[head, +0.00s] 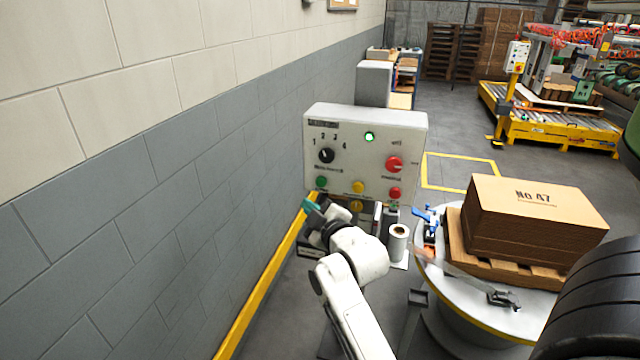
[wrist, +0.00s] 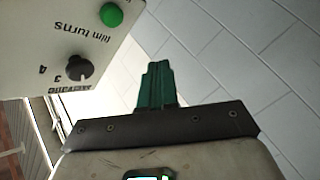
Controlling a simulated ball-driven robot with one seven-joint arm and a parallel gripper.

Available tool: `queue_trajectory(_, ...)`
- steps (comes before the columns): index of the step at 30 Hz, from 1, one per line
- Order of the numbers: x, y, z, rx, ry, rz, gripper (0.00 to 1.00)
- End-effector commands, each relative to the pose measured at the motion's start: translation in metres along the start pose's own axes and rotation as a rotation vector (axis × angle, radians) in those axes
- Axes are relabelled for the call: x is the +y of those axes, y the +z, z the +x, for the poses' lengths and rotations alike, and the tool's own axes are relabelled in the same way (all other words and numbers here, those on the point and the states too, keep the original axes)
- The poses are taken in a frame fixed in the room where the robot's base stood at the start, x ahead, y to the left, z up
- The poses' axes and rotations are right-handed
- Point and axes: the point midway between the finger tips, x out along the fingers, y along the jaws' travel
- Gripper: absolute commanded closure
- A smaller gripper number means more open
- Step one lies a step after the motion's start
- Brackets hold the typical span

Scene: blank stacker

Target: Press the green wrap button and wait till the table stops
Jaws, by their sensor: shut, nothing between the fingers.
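A light grey control panel (head: 345,120) stands by the wall. A green button (head: 321,182) sits at its lower left, below the black dial; its small label is not readable. A green button also shows at the top of the wrist view (wrist: 111,15), left of my fingers. My gripper (head: 309,204) is shut and empty, just below and left of that button in the head view; contact does not show. Its green fingers (wrist: 155,84) point towards the wall in the wrist view. The round turntable (head: 455,310) bears a pallet and a brown carton (head: 535,215); one picture cannot show whether it turns.
A film roll (head: 398,244) stands between panel and turntable. The wall (head: 150,200) is close on the left.

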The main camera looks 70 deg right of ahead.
Motion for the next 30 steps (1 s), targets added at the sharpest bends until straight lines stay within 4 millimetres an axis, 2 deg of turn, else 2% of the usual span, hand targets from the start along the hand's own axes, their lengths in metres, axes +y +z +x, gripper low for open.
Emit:
queue_trajectory(6,0.016,0.016,0.021,-0.002,0.004,0.003,1.00)
queue_trajectory(15,0.031,0.031,0.043,-0.001,0.001,0.001,1.00)
queue_trajectory(30,0.035,0.035,0.048,0.001,0.000,0.000,1.00)
